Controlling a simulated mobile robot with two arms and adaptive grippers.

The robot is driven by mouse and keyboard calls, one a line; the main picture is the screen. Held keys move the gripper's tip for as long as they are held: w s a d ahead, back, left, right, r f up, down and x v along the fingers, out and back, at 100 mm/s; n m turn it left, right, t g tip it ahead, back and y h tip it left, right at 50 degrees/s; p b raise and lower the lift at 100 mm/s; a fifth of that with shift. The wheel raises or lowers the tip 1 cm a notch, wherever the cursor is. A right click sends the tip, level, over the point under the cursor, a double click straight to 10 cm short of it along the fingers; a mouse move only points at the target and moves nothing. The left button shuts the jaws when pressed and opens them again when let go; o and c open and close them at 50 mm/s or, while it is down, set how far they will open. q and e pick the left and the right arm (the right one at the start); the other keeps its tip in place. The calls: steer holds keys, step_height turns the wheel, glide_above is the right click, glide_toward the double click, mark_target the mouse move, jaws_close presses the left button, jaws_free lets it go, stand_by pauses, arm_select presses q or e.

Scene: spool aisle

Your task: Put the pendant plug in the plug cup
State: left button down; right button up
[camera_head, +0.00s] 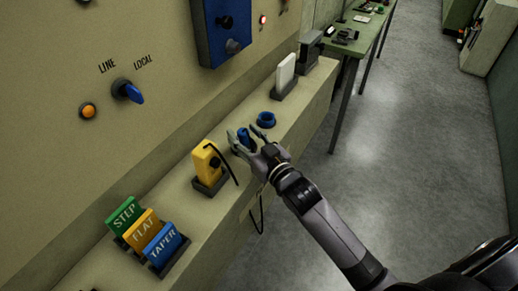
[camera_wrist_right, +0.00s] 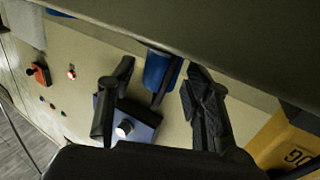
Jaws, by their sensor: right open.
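The blue pendant plug (camera_head: 243,137) is at the ledge, between the yellow pendant and the plug cup. It also shows as a blue cylinder in the right wrist view (camera_wrist_right: 157,70), with a dark stem below it. My right gripper (camera_head: 246,139) is open, its fingers on either side of the plug; I cannot tell whether they touch it. The plug cup (camera_head: 266,119), a blue ring, sits on the ledge just beyond the gripper and looks empty. My left gripper is not in view.
The yellow pendant (camera_head: 206,161) stands in a dark holder, its black cable looping over the ledge (camera_head: 185,208). STEP, FLAT and TAPER cards (camera_head: 144,229) stand nearer. A white block (camera_head: 286,70) stands beyond the cup. The control panel wall rises at left; open floor lies right.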

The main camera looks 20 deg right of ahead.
steer(key=b+v, duration=0.1)
steer(key=v, duration=0.9)
steer(key=shift+s, duration=0.25)
steer(key=shift+d, duration=0.1)
